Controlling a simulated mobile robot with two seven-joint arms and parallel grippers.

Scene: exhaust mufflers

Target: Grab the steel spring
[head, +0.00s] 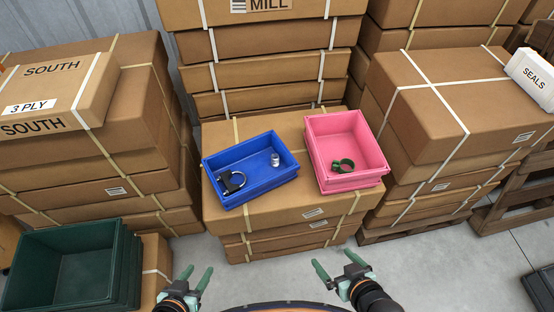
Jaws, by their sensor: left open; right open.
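A small silvery cylindrical piece, which looks like the steel spring (275,160), stands in the right part of the blue bin (228,157). A dark piece with a curved metal loop, like a clamp (233,182), lies at the bin's left front. My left gripper (196,278) is open and empty, low in front of the box stack. My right gripper (333,271) is open and empty, also low in front of the stack. Both are well apart from the bins.
A pink bin (324,128) holding a dark green ring-shaped part (343,166) stands right of the blue bin on a cardboard box stack (290,212). Taller box stacks rise left, right and behind. A dark green crate (62,267) sits lower left. Grey floor is clear in front.

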